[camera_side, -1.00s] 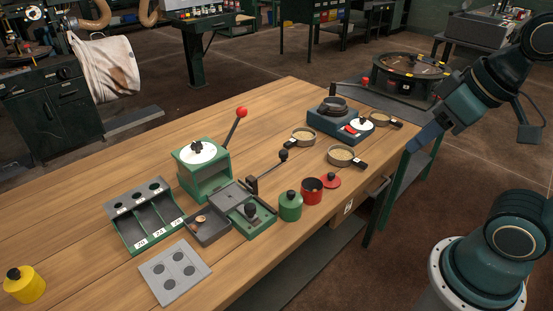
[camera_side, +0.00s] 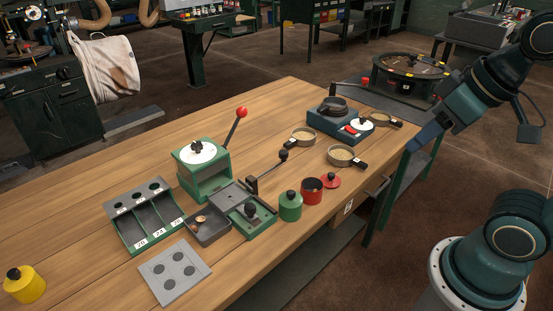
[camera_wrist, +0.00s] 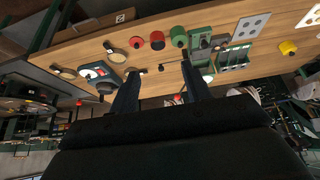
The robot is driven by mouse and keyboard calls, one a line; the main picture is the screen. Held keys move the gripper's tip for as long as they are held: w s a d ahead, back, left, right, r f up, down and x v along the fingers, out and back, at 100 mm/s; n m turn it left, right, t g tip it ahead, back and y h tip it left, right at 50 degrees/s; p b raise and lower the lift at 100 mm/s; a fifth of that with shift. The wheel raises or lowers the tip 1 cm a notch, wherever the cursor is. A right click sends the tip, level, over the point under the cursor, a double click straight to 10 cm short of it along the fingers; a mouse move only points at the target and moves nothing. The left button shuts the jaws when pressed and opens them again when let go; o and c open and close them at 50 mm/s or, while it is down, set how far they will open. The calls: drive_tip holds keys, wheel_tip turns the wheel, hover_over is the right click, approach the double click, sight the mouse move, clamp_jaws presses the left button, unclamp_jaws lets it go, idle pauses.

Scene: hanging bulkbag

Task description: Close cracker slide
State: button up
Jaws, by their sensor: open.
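The cracker appears to be the low green unit (camera_side: 249,224) with a grey slide plate (camera_side: 232,198) and a black knob (camera_side: 251,209), near the front middle of the bench. A lever with a black knob (camera_side: 283,155) stands behind it. The slide plate sits back from the knob; I cannot tell its exact travel. In the wrist view the unit (camera_wrist: 200,45) is small and partly unclear. My gripper (camera_wrist: 158,80) is open and empty, its two fingers apart. In the side view my gripper (camera_side: 415,143) is beyond the bench's right end, well away from the cracker.
Beside the cracker are a green canister (camera_side: 290,206), a red pot (camera_side: 312,191) and a grey tray (camera_side: 208,226). A green press with a red-knobbed lever (camera_side: 241,113) stands behind. Pans (camera_side: 344,156) and a blue scale-like unit (camera_side: 338,122) lie toward the right.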

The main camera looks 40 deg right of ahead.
drive_tip(key=m+g, duration=0.6)
drive_tip(key=m, duration=0.3)
hover_over(250, 206)
wheel_tip(250, 206, down, 12)
drive_tip(key=shift+r, duration=0.1)
wheel_tip(250, 206, down, 14)
drive_tip(key=shift+r, duration=0.15)
